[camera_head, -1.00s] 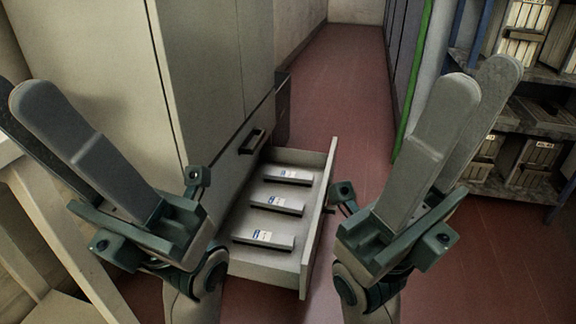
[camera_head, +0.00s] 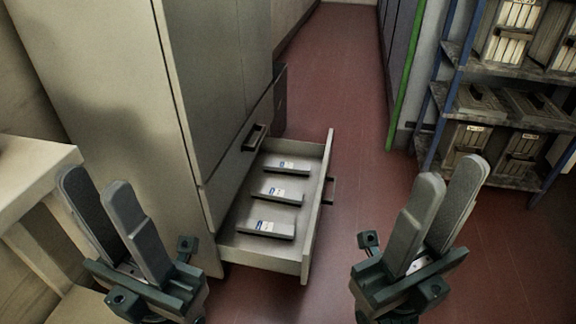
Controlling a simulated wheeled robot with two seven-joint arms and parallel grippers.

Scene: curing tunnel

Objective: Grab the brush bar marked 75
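Three grey brush bars with small white and blue labels lie in an open drawer (camera_head: 306,262): a far one (camera_head: 292,169), a middle one (camera_head: 290,198) and a near one (camera_head: 282,236). The label numbers are too small to read, so I cannot tell which is marked 75. My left gripper (camera_head: 94,180) is raised left of the drawer, its fingers apart and empty. My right gripper (camera_head: 450,172) is raised right of the drawer, also with fingers apart and empty. Neither touches a bar.
The drawer extends from a tall beige cabinet (camera_head: 115,90), with its handle (camera_head: 328,190) on the right side. A pale table (camera_head: 40,165) stands at left. A shelf rack (camera_head: 550,125) with boxes stands at right. Red floor (camera_head: 350,100) is clear beyond and right of the drawer.

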